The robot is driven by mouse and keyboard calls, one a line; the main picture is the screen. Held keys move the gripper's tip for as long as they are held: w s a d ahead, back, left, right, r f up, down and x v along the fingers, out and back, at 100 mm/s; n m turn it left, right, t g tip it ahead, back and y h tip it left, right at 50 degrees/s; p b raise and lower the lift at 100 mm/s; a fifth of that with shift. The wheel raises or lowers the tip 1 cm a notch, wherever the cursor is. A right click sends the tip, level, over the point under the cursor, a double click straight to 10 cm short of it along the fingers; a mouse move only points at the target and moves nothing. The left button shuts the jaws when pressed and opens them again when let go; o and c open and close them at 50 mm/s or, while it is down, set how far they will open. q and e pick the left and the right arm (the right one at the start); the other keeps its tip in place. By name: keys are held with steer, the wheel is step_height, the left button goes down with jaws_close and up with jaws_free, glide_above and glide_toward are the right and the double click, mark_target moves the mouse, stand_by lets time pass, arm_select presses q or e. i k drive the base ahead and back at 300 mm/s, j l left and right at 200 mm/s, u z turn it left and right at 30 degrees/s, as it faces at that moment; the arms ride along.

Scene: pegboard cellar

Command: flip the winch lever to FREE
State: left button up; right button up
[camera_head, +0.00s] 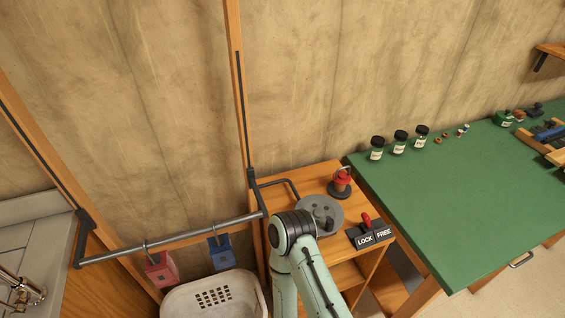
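The winch lever (366,219) has a red handle. It rises from a dark box with a LOCK label (364,241) on its left and a FREE label (384,233) on its right. The handle's tip leans a little left, towards the LOCK side. The box sits at the right front of a wooden shelf unit's top. A round grey winch drum (322,211) lies left of the lever, partly hidden by a pale green arm of mine. That arm comes up from the bottom edge, bent at a dark joint. Neither gripper shows.
A red lantern (342,181) stands behind the drum. A green table (470,210) with several small jars adjoins on the right. On the left, a grey rail (180,237) carries a red block (160,270) and a blue block (221,254) above a white basket (180,300).

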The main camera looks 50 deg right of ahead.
mark_target(365, 217)
steer(key=k+z, duration=0.1)
steer(key=z, duration=2.25)
